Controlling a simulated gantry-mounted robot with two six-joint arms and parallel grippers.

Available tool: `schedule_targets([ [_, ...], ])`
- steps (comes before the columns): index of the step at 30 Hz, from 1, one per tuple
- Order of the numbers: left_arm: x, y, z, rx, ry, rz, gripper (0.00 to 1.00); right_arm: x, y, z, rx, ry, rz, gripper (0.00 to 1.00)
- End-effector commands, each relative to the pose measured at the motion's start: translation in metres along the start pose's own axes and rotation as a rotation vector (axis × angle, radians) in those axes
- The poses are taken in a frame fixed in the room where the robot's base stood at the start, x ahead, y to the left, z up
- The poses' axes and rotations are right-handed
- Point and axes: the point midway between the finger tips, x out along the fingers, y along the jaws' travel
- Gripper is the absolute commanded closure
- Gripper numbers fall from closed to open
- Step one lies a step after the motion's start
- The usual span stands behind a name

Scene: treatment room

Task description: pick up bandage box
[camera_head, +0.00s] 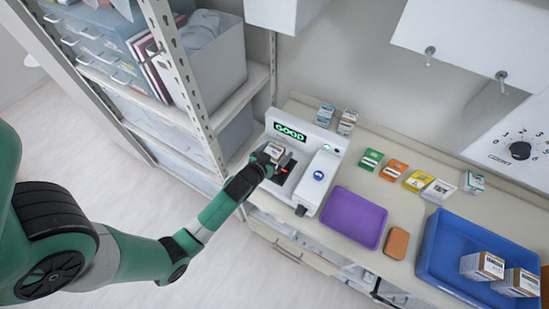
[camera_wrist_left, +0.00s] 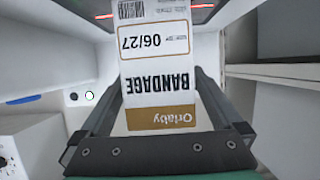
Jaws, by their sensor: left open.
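A bandage box (camera_head: 274,149), white with a gold band, sits at the left part of the white scanner machine (camera_head: 330,147), whose green display reads GOOD. The left wrist view shows the box (camera_wrist_left: 158,60) close up, with BANDAGE, 06/27 and a barcode on its label. My left gripper (camera_head: 272,160) is open at the box, with its fingers on either side of it. I cannot tell whether the fingers touch it. My right gripper is not in view.
A purple tray (camera_head: 354,203) and a brown block (camera_head: 397,243) lie to the right of the machine. A blue tray (camera_head: 438,250) holds more boxes at the far right. Several small coloured boxes (camera_head: 394,169) line the back. Shelving (camera_head: 196,85) stands close on the left.

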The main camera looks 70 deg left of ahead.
Motion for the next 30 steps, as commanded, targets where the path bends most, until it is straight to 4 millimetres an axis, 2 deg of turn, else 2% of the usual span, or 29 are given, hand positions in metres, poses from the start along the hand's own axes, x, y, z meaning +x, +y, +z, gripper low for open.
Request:
schedule_targets([
  [3, 0.0142, -0.0003, 0.0007, -0.001, 0.000, -0.001, 0.00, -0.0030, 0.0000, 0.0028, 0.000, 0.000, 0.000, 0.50],
  [10, 0.0153, -0.0002, 0.0004, 0.000, -0.001, 0.000, 0.00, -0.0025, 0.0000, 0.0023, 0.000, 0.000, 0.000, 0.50],
  [24, 0.0151, -0.0001, 0.0004, 0.000, -0.001, 0.000, 0.85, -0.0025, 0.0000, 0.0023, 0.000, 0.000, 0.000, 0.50],
  [25, 0.0151, -0.0001, 0.0000, 0.000, 0.000, 0.000, 0.87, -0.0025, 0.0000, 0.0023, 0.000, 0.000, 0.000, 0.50],
  [26, 0.0151, -0.0001, 0.0000, 0.000, 0.000, 0.000, 0.95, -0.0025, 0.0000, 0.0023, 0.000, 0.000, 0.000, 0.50],
  [30, 0.0150, -0.0001, -0.0001, 0.000, 0.000, 0.000, 0.96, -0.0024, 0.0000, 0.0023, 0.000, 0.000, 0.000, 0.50],
])
